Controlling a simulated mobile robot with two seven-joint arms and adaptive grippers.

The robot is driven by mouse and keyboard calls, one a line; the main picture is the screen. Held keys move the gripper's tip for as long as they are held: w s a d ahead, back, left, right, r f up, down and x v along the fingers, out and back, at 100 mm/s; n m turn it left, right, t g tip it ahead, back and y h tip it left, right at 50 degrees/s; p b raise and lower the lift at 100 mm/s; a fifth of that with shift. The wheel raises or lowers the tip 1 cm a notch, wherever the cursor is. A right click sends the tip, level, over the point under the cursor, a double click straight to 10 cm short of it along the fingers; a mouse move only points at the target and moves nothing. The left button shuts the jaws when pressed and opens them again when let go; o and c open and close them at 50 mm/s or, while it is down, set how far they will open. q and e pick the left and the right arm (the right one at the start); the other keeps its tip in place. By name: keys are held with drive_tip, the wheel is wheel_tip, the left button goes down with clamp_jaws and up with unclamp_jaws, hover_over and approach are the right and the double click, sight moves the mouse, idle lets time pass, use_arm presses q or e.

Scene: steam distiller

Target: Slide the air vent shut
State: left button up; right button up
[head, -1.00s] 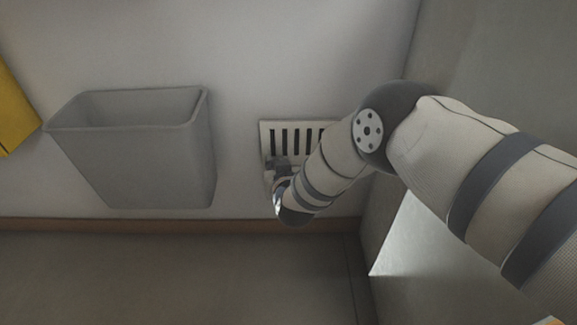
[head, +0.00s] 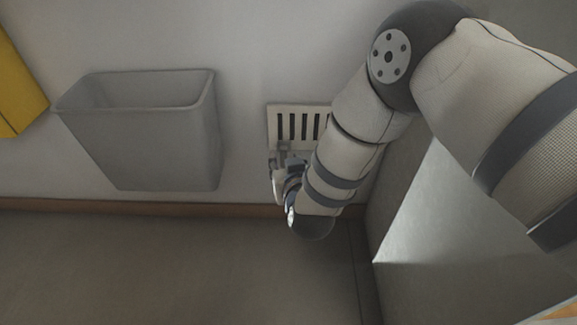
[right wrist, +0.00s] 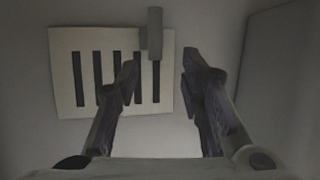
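The air vent (head: 272,122) is a pale plate with dark vertical slots, low on the wall; the slots show as open gaps. My arm hides its lower right part in the head view. In the right wrist view the vent (right wrist: 62,75) fills the upper left, with a grey slider tab (right wrist: 154,32) near its right side. My right gripper (right wrist: 160,60) is open, its two fingers on either side of the tab's line in that view; I cannot tell if they touch it. In the head view the right gripper (head: 284,158) is at the vent's lower left. My left gripper is not in view.
A grey open bin (head: 150,140) is on the wall left of the vent, with free wall between. A yellow object (head: 18,85) is at the far left. A brown skirting board (head: 130,206) runs below, and a grey panel stands close to the right.

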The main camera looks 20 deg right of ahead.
drive_tip(key=v, duration=0.4)
drive_tip(key=shift+s, duration=0.1)
